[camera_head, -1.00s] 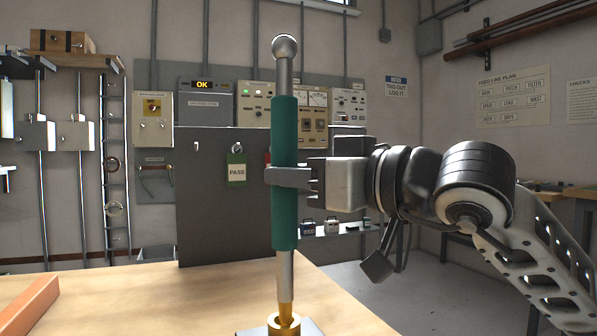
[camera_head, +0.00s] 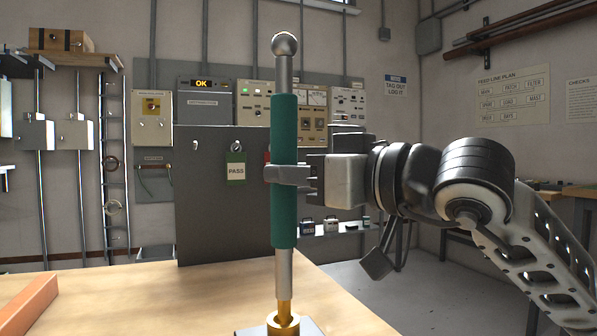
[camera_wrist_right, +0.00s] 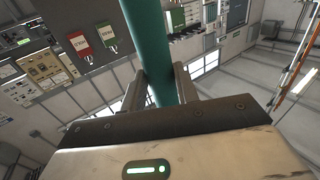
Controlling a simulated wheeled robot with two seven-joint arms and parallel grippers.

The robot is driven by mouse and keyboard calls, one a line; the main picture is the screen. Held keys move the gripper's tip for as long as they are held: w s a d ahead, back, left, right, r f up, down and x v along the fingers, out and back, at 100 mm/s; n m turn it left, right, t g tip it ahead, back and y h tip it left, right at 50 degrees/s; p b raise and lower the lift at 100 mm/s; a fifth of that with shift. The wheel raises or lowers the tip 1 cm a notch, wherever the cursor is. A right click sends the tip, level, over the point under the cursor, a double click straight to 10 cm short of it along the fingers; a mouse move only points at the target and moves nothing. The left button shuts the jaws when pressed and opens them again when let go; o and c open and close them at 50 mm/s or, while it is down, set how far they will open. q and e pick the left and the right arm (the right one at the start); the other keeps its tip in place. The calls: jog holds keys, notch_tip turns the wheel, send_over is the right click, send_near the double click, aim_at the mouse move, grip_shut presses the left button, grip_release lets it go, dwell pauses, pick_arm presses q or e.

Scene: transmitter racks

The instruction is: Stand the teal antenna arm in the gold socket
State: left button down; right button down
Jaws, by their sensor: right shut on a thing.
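The teal antenna arm (camera_head: 284,205) stands upright, with a metal ball at its top and a gold tip at its lower end. My right gripper (camera_head: 285,175) is shut on its teal sleeve; the sleeve also shows between the fingers in the right wrist view (camera_wrist_right: 150,45). The gold socket (camera_head: 283,324) sits at the bottom edge of the head view on a dark base. The gold tip is at the socket's mouth; I cannot tell how deep it goes. My left gripper is not in view.
A wooden bench (camera_head: 150,292) spreads below, with an orange-brown bar (camera_head: 28,306) at its left. A dark upright panel (camera_head: 215,215) with a hanging PASS tag (camera_head: 236,170) stands close behind the arm. The bench between bar and socket is clear.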

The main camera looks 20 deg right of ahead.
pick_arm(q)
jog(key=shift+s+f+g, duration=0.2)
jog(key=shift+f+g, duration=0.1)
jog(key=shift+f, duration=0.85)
pick_arm(e)
jog(key=shift+f, duration=0.15)
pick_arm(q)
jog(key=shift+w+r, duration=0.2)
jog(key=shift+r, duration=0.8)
pick_arm(e)
jog(key=shift+w+a, duration=0.1)
jog(key=shift+w, duration=0.25)
jog(key=shift+s, duration=0.15)
